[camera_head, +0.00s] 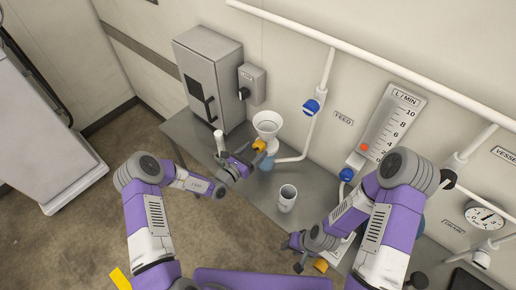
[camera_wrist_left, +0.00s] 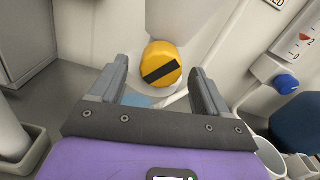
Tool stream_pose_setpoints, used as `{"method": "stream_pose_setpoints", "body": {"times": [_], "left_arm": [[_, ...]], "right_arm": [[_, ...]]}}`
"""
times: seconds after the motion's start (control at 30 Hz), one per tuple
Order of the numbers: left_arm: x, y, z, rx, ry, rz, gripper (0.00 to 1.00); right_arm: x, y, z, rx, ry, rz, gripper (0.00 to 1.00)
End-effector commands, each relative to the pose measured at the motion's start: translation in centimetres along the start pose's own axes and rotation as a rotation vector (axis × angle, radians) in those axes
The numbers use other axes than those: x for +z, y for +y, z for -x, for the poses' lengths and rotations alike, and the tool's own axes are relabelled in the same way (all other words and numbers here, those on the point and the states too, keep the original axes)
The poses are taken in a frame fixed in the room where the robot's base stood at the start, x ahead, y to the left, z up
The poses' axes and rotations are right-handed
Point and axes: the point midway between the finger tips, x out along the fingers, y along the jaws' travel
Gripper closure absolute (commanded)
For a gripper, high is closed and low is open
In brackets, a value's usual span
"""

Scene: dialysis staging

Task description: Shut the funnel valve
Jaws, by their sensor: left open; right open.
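The white funnel (camera_head: 267,124) stands near the wall on the grey bench. Its valve has a yellow-orange round knob (camera_head: 259,145) below the cone. In the left wrist view the knob (camera_wrist_left: 161,62) faces me, with a black bar slanting up to the right. My left gripper (camera_head: 247,158) is open in front of the knob. Its two fingers (camera_wrist_left: 162,82) stand left and right of the knob, apart from it, with a gap on each side. My right gripper (camera_head: 291,256) is open and empty, low over the front of the bench, away from the funnel.
A white cup (camera_head: 287,198) stands on the bench (camera_head: 262,210) right of my left gripper. A grey cabinet (camera_head: 208,75) and switch box (camera_head: 252,84) are on the left. Pipes with blue valves (camera_head: 311,107), a flow gauge (camera_head: 390,122) and a dial (camera_head: 486,215) line the wall.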

Motion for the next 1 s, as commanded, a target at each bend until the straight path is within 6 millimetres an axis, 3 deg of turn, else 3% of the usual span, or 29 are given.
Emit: {"method": "stream_pose_setpoints", "body": {"times": [0.2, 0.53, 0.9, 1.0], "left_arm": [[0.0, -0.1, -2.4, -0.002, 0.000, 0.000, 0.24], [0.0, 0.0, -2.8, 0.000, -0.001, -0.001, 0.24], [0.0, 0.0, -2.7, -0.001, -0.001, -0.001, 0.78], [0.0, 0.0, -2.7, -0.001, 0.000, -0.017, 0.78]], "right_arm": [[0.0, -0.1, 0.2, 0.000, -0.001, 0.000, 0.57], [0.1, -0.1, 0.2, 0.000, -0.001, 0.000, 0.57], [0.1, -0.1, 0.3, 0.000, -0.001, 0.000, 0.57], [0.1, -0.1, 0.3, 0.000, -0.001, 0.000, 0.57]]}}
